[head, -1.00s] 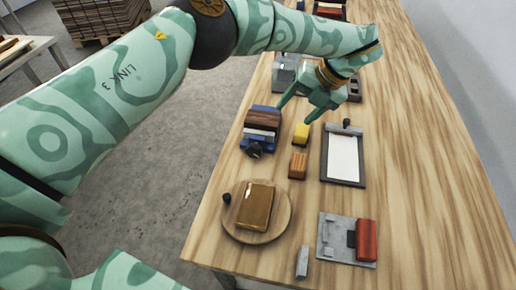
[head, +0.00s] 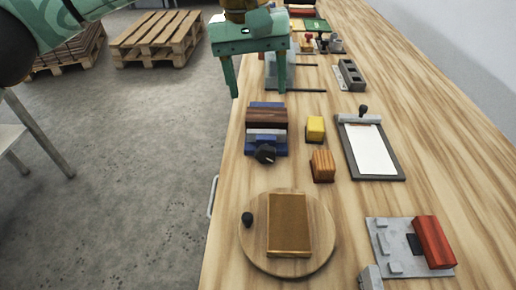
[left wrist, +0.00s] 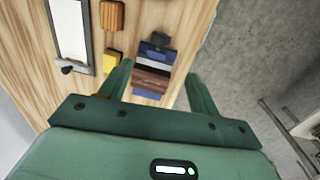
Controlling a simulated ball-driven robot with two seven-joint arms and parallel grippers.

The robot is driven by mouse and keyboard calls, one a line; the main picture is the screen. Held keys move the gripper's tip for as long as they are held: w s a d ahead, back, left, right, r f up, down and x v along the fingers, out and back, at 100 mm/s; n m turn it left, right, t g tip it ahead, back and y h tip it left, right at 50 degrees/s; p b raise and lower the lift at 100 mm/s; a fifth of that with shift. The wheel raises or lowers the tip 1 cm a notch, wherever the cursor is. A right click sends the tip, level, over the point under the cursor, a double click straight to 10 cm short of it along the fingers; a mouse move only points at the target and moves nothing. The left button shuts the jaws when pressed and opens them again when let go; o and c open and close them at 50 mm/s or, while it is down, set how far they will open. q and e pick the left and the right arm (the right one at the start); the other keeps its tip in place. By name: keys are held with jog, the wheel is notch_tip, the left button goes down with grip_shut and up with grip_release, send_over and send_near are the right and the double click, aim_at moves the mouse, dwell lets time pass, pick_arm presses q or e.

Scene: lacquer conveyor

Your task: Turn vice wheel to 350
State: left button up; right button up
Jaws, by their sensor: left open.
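The blue vice (head: 252,141) stands at the table's left edge and holds a stack of brown and pale pieces. Its black wheel (head: 265,154) faces the near side. My left gripper (head: 256,92) is open and empty, fingers pointing down, above and beyond the vice in the head view. In the left wrist view the vice (left wrist: 158,57) appears between and beyond the two open fingers (left wrist: 159,80), with the dark wheel (left wrist: 160,39) at its far end. No number or scale on the wheel is readable. My right gripper is not in view.
A yellow block (head: 315,128) and an orange wooden block (head: 322,165) stand just right of the vice. A clipboard-like board (head: 391,176) lies farther right. A round board (head: 257,262) with a brown block (head: 288,226) is nearer. Bare table lies along the right.

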aim_at(265, 147)
pick_arm(q)
jog(key=f+b, duration=0.2)
jog(key=f, duration=0.3)
jog(key=d+f+b, duration=0.1)
jog(key=f+b, duration=0.1)
jog(key=f, duration=0.3)
jog(key=f+b, duration=0.2)
jog(key=f, duration=0.4)
jog(key=shift+d+f+b, duration=0.1)
jog(key=shift+d+b, duration=0.2)
jog(key=shift+b, duration=0.05)
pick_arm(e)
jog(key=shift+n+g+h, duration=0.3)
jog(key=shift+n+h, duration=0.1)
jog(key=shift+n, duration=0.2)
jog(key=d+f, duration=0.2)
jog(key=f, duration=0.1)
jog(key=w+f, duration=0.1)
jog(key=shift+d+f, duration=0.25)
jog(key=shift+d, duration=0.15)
pick_arm(q)
jog(key=c, duration=1)
jog(key=shift+o, duration=0.2)
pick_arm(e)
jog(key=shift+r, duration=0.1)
